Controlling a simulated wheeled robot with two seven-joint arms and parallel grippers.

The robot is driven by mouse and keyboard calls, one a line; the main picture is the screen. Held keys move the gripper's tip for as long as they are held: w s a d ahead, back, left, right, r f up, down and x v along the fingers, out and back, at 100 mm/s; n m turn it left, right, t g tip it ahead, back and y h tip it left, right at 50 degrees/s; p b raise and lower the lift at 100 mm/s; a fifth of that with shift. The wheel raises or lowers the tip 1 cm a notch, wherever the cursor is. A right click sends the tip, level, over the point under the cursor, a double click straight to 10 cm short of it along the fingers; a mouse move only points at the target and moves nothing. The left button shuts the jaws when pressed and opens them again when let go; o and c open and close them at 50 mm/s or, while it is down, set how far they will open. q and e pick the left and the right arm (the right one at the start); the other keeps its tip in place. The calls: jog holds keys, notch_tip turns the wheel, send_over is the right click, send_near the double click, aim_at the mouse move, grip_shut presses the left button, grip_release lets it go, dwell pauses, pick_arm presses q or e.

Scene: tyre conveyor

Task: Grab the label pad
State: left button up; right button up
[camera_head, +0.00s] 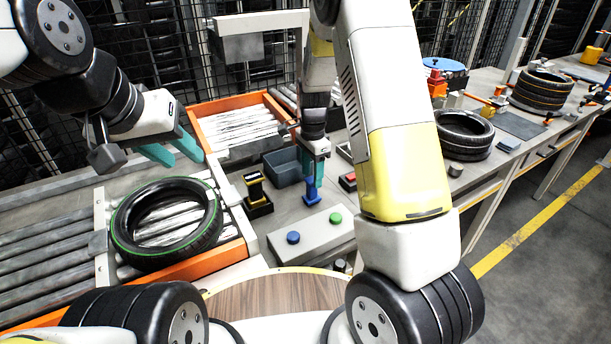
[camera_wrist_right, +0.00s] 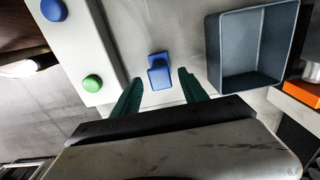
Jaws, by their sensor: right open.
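A small blue piece, apparently the label pad (camera_head: 312,196), stands on the grey table top beside the button box. It also shows in the right wrist view (camera_wrist_right: 159,73), just ahead of my right fingertips and between their lines. My left gripper (camera_head: 184,152) is open and empty above the conveyor's far part, behind the tyre.
A tyre with a green line (camera_head: 125,240) lies on the roller conveyor. A button box (camera_head: 315,241) with blue and green buttons is in front of the blue piece. A dark grey bin (camera_wrist_right: 213,55) and a black-and-yellow device (camera_head: 257,195) stand close by.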

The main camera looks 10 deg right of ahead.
aim_at(312, 179)
notch_tip(312, 179, down, 4)
jog(key=shift+r, duration=0.25)
jog(key=shift+c, duration=0.2)
grip_shut()
jog(key=shift+r, duration=0.15)
